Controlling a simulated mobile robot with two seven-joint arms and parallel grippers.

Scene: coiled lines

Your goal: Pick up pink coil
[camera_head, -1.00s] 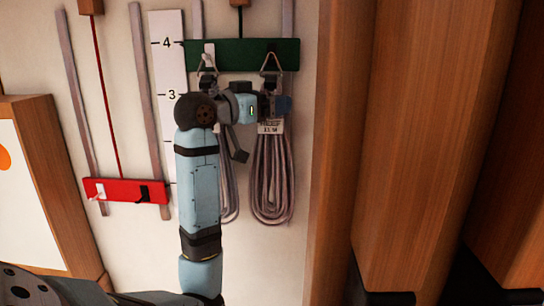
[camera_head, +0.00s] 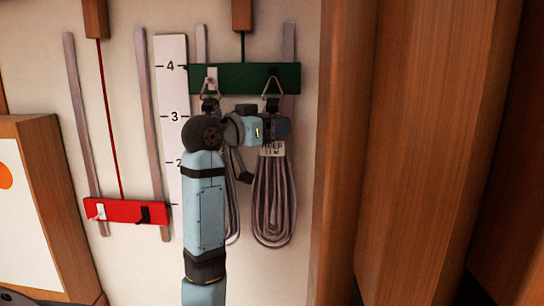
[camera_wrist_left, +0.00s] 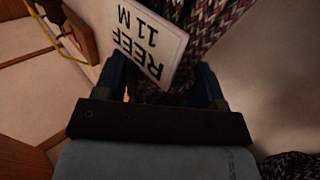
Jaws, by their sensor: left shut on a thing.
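A pinkish-grey coil (camera_head: 274,205) with dark flecks hangs at the right end of the green rack (camera_head: 238,79). Its top loop is at the black hook (camera_head: 273,74). My left gripper (camera_head: 281,127) is shut on the coil's neck, just above its white tag (camera_head: 272,149). In the left wrist view the braided rope (camera_wrist_left: 215,30) runs between the blue fingers (camera_wrist_left: 165,90), and the tag (camera_wrist_left: 142,42) reads REEF 11 M. A second coil (camera_head: 233,215) hangs to the left, largely hidden behind my left arm. My right gripper is out of view.
A red rack (camera_head: 126,212) with a white and a black hook hangs empty lower left. A numbered white scale (camera_head: 171,90) stands left of the green rack. Tall wooden panels (camera_head: 425,150) close off the right. A wooden-framed board (camera_head: 35,200) stands at far left.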

